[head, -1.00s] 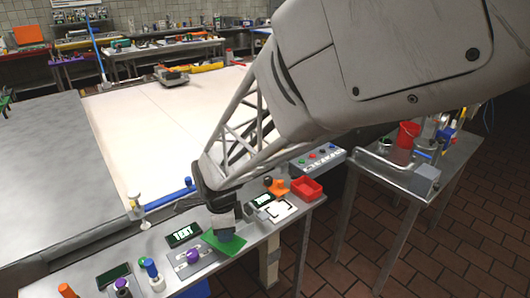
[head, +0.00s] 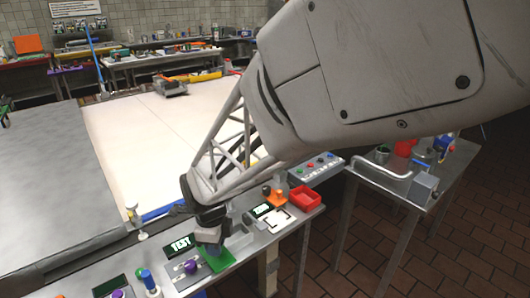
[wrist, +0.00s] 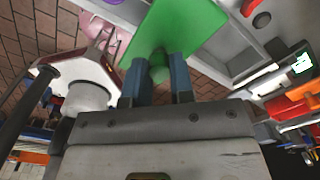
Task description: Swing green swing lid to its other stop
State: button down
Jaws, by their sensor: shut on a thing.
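The green swing lid (head: 218,263) is a flat green plate on the near bench, just right of the purple knob in the head view. It fills the top middle of the wrist view (wrist: 185,28). My gripper (head: 211,247) is above the lid. In the wrist view its two blue fingers (wrist: 158,82) are shut on a green knob (wrist: 158,66) on the lid. The lid's hinge cannot be made out.
A grey open box (head: 238,238) stands just behind and right of the lid. A purple knob (head: 191,266) on a grey plate is close on the left. A "TEXT" display (head: 181,244) is behind it. A red bin (head: 305,198) and an orange piece (head: 275,197) stand farther right.

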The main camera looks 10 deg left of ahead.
jog(key=c, duration=1)
grip_release()
jog(key=shift+r, duration=0.15)
jog(key=shift+r, duration=3.8)
jog(key=shift+d+r, duration=0.1)
jog(key=shift+d, duration=0.2)
jog(key=s+d+r+n+t, duration=0.1)
jog(key=d+r+n, duration=0.25)
jog(key=d, duration=0.65)
jog(key=s+d+r+n, duration=0.15)
jog(key=d+n, duration=0.35)
jog(key=d, duration=0.5)
jog(key=shift+s+d+r+n+t, duration=0.3)
jog(key=shift+s+d+n, duration=1.45)
jog(key=shift+d, duration=0.9)
jog(key=shift+s+d+r+n+t, duration=0.3)
jog(key=shift+s+d+n, duration=1.1)
jog(key=shift+s+d, duration=1)
jog(key=shift+s+d+r+n+t, duration=0.3)
jog(key=shift+s+d+n, duration=1.3)
jog(key=shift+d, duration=1.3)
